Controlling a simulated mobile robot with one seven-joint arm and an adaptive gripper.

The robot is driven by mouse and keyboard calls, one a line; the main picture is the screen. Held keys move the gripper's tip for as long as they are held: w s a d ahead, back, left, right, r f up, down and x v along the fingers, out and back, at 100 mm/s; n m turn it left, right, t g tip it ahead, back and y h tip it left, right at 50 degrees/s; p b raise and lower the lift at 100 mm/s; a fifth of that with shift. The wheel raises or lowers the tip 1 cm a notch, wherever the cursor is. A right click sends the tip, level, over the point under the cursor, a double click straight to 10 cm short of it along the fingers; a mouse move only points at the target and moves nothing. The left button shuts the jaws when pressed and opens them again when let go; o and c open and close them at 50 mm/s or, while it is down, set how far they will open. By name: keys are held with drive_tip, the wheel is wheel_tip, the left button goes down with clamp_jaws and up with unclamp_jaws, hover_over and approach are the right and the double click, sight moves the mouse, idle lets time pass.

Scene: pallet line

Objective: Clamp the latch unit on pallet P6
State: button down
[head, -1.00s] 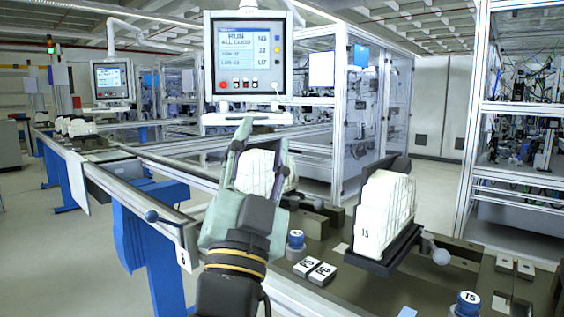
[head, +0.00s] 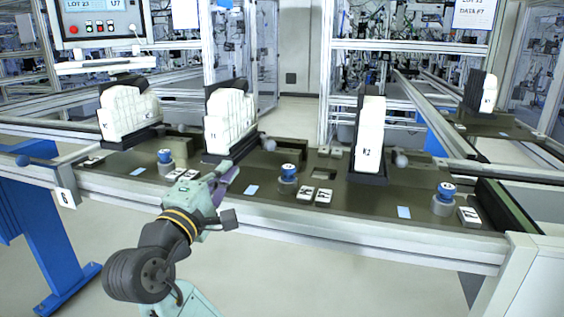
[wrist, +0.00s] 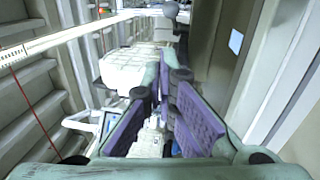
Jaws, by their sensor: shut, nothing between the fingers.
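Several white ribbed latch units stand upright in black holders on the dark pallet line: one at far left (head: 126,112), one left of centre (head: 230,122), one right of centre (head: 369,132) and one at far right (head: 489,95). Black-on-white pallet tags (head: 307,194) lie on the deck, too small to read, so I cannot tell which unit is on P6. Ball-ended levers show beside the units, one at the left-centre unit (head: 269,144) and one at the right-centre unit (head: 401,160). My gripper (head: 234,170) is shut and empty in front of the left-centre unit. Its purple-padded fingers fill the wrist view (wrist: 166,78).
Blue-capped posts (head: 288,172) stand along the deck, with another at right (head: 445,189). The pale front rail (head: 380,235) edges the line. A control screen (head: 97,18) hangs at upper left. The floor in front is clear.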

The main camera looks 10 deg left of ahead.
sight(266, 147)
drive_tip(key=shift+n+h, duration=0.4)
drive_tip(key=w, duration=0.3)
drive_tip(key=w+d+p, duration=0.1)
drive_tip(key=w, duration=0.2)
drive_tip(key=w+d+p, duration=0.1)
drive_tip(key=w, duration=0.3)
drive_tip(key=shift+r, duration=0.15)
drive_tip(key=shift+w+d+p, duration=0.2)
drive_tip(key=shift+d+p, duration=0.15)
drive_tip(key=shift+d, duration=0.8)
drive_tip(key=shift+w+d+p, duration=0.2)
drive_tip(key=shift+d, duration=0.4)
drive_tip(key=shift+w+d+p, duration=0.2)
drive_tip(key=shift+d, duration=0.35)
drive_tip(key=shift+w+d, duration=0.2)
drive_tip(key=shift+d, duration=0.15)
idle(0.7)
drive_tip(key=shift+s, duration=0.15)
idle(0.5)
